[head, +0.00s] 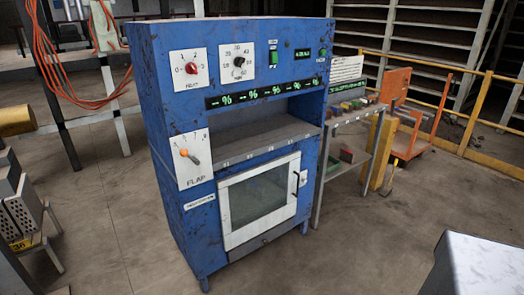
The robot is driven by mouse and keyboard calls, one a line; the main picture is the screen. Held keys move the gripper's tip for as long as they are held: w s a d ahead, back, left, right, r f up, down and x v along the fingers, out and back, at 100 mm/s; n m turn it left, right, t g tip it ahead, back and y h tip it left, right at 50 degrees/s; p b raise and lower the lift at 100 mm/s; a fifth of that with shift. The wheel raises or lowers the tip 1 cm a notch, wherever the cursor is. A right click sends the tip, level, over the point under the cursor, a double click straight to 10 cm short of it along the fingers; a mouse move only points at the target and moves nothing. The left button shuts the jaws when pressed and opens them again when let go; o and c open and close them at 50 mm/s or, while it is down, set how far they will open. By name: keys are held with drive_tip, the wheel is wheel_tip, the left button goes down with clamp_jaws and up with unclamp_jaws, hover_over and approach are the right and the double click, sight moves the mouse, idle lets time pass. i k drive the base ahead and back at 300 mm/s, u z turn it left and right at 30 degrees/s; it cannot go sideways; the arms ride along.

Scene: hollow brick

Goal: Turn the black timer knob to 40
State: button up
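The blue machine (160,120) stands in the middle of the head view. The black timer knob (239,62) sits on a white dial plate (238,76) high on its front, left of the middle. The printed numbers around it are too small to read surely, and I cannot tell which mark the knob points at. My gripper is not in view.
A red knob (191,68) sits left of the black one, and an orange flap lever (189,156) lower left. A green switch (273,57) is to the right. A windowed door (258,196) is below. The floor in front (310,265) is clear.

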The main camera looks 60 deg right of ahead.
sight(239, 61)
drive_tip(key=z, duration=4.5)
drive_tip(key=i, duration=0.1)
drive_tip(key=u, duration=3)
drive_tip(key=k, duration=0.6)
drive_tip(key=z, duration=0.4)
drive_tip(key=i, duration=0.4)
drive_tip(key=z, duration=0.15)
